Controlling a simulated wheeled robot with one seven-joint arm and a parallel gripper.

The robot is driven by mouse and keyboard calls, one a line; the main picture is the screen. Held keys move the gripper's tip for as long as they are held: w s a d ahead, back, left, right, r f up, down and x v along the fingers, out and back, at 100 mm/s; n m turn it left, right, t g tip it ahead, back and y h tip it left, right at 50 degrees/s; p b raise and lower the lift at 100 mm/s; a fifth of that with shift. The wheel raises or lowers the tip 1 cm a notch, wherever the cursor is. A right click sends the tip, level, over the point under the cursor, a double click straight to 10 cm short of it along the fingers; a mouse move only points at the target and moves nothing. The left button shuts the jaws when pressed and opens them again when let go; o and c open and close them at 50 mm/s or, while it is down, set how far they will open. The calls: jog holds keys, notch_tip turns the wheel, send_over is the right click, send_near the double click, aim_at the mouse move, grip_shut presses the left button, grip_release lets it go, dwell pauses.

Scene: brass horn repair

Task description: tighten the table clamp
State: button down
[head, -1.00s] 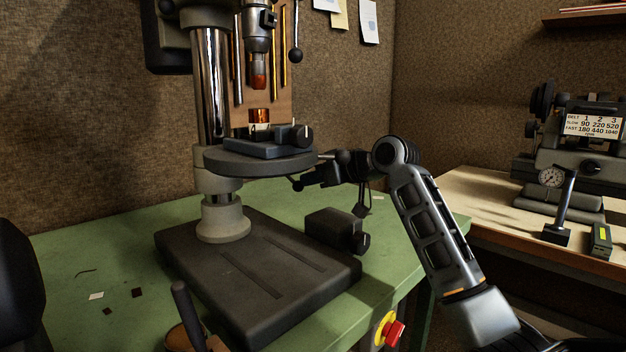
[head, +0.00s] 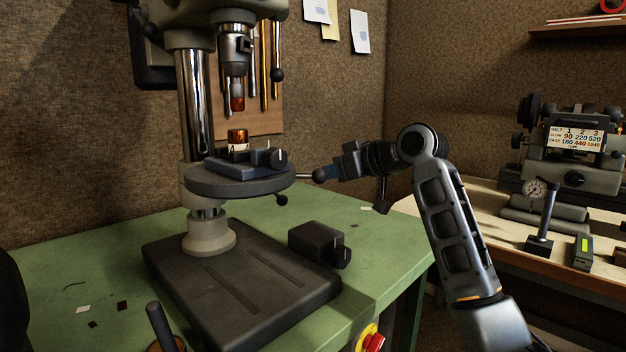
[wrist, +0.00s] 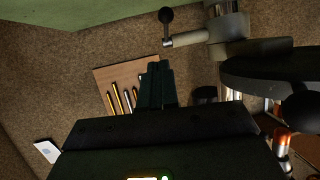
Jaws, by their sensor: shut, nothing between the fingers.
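The drill press table (head: 225,187) is a round dark disc on the shiny column (head: 192,100). A clamp lever with a black ball end (head: 282,200) hangs under its right edge. In the wrist view, the lever (wrist: 182,41) reaches from the column collar (wrist: 228,28) to its ball, apart from my fingers. Another ball-ended rod (head: 305,176) sticks out at the table's right edge, its ball overlapping my fingertips in the head view; contact is unclear. My gripper (head: 325,173) is shut and empty, pointing left beside the table. Its fingers (wrist: 155,86) show together in the wrist view.
A small vise (head: 240,165) sits on the table, below the drill chuck (head: 236,75). A dark block (head: 315,243) stands on the green bench (head: 375,245). A red stop button (head: 373,342) is at the front. The bench's right part is mostly clear.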

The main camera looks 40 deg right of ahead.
jog(key=v, duration=0.3)
jog(key=shift+s+r, duration=0.15)
jog(key=shift+s, duration=0.05)
dwell(0.5)
